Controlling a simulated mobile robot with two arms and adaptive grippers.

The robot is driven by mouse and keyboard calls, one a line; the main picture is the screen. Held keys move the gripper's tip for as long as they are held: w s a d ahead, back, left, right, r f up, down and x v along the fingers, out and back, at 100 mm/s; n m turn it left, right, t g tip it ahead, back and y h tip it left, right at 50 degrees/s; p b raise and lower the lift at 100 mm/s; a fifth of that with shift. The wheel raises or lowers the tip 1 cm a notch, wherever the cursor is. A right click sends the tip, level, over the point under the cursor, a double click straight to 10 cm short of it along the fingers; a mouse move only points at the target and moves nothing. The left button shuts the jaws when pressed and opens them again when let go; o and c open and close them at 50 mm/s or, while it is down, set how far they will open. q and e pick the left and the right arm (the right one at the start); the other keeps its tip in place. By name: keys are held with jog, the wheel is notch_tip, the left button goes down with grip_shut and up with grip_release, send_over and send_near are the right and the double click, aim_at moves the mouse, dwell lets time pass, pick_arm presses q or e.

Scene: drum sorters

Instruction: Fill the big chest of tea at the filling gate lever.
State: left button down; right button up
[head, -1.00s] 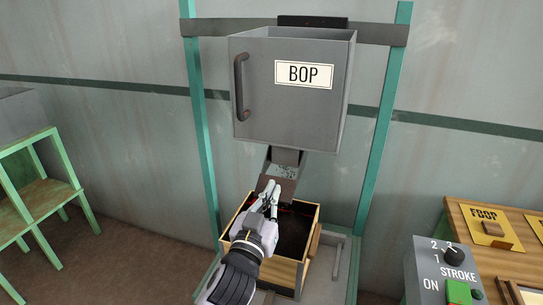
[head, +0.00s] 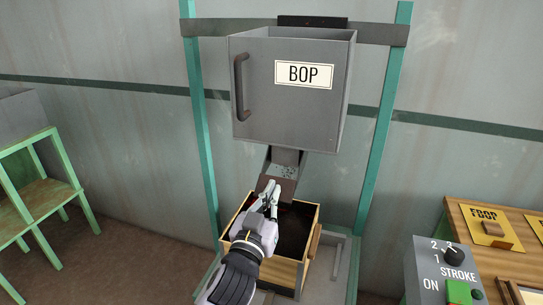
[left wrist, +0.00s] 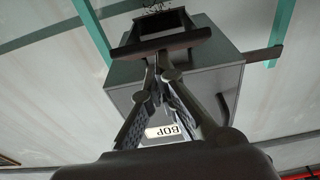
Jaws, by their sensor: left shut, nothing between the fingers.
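The big chest (head: 283,275) is an open wooden box with dark tea (head: 296,232) inside. It stands under the grey hopper (head: 290,105) labelled BOP. A short chute (head: 286,167) with speckled contents slopes down from the hopper, ending in a brown plate (head: 289,187) that may be the gate lever. My left gripper (head: 272,186) is shut and empty, with its fingertips at that plate, above the chest. In the left wrist view the fingertips (left wrist: 156,62) sit close under a dark bar (left wrist: 160,45); I cannot tell whether they touch. My right gripper is not in view.
Green posts (head: 376,130) flank the hopper. A control box (head: 440,275) with a STROKE knob and green button stands at the lower right, beside a wooden table (head: 480,235) with labelled samples. A green stand (head: 45,190) is at the left. Floor between stand and frame is clear.

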pick_arm(q)
jog(key=shift+w+f, duration=0.1)
jog(key=shift+f, duration=0.3)
dwell(0.5)
